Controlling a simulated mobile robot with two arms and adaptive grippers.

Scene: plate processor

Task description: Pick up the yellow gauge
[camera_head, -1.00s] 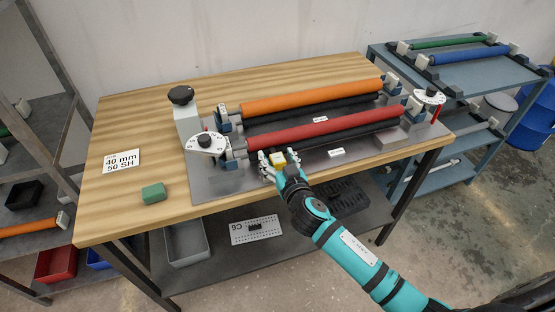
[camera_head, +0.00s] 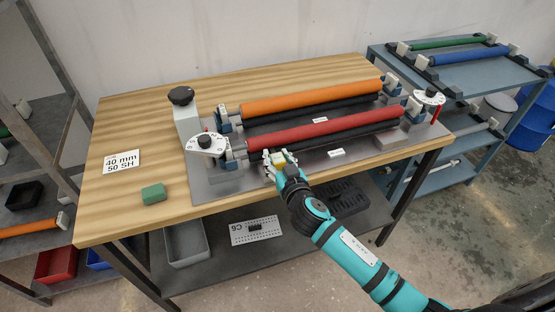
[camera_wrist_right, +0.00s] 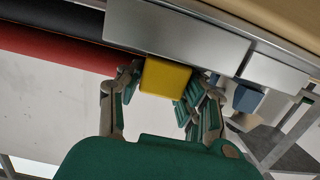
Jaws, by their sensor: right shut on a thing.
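The yellow gauge (camera_wrist_right: 165,77) is a small block between the fingers of my right gripper (camera_wrist_right: 155,85) in the right wrist view. One finger is on each side of it, and the gripper is shut on it. In the head view the gauge (camera_head: 278,160) is partly hidden by the right gripper (camera_head: 280,157), which is at the front edge of the machine's metal plate, just in front of the red roller (camera_head: 320,127). I cannot tell whether the gauge still touches the plate. My left gripper is not in view.
The orange roller (camera_head: 310,97) lies behind the red one. A dial (camera_head: 206,143) and a black knob (camera_head: 181,96) stand left. A green block (camera_head: 154,193) and a label card (camera_head: 121,161) lie on the wooden table (camera_head: 110,215). The table's left part is mostly clear.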

